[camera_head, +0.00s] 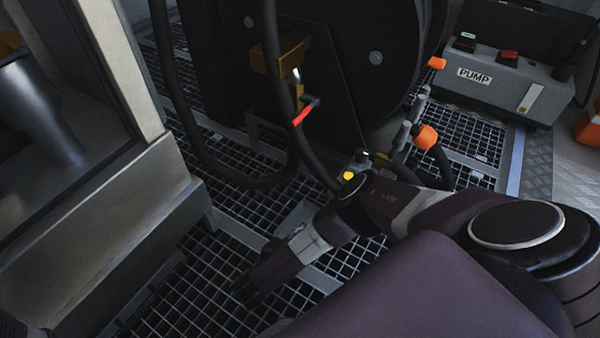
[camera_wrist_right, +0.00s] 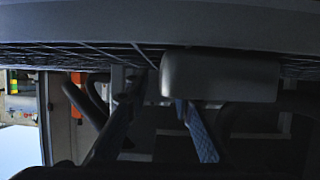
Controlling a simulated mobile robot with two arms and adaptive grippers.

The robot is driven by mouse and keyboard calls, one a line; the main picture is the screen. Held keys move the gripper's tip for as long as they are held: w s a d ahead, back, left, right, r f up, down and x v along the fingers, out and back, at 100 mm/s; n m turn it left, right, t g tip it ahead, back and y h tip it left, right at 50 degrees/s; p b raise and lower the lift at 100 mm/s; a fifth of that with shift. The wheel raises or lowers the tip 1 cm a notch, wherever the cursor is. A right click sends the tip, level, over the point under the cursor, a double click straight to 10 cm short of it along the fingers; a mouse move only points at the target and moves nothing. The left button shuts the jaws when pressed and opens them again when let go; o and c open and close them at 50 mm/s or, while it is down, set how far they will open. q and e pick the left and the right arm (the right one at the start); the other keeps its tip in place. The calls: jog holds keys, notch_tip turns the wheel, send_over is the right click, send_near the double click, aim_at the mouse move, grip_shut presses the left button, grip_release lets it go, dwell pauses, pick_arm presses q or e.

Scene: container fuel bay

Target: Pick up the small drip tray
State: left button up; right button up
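I cannot make out a small drip tray for certain in either view. My right gripper (camera_head: 245,290) reaches down and left, low over the grating in the head view, with its dark fingers blurring into the shadow. In the right wrist view, the two fingers of my right gripper (camera_wrist_right: 157,95) stand apart, with no object visible between them. A grey rounded block (camera_wrist_right: 220,75) lies by the right finger's tip against the grating; I cannot tell what it is. My left gripper is not in view.
Dark floor grating (camera_head: 215,265) lies under my right arm. A metal cabinet (camera_head: 110,225) stands at left. A large black reel (camera_head: 330,60) with hanging hoses (camera_head: 180,110) stands behind. A grey pump box (camera_head: 505,80) is at the back right. Orange knobs (camera_head: 427,137) stick out beside the reel.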

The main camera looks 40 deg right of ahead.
jog(key=shift+d, duration=0.1)
grip_shut()
jog(key=shift+r, duration=0.1)
dwell(0.4)
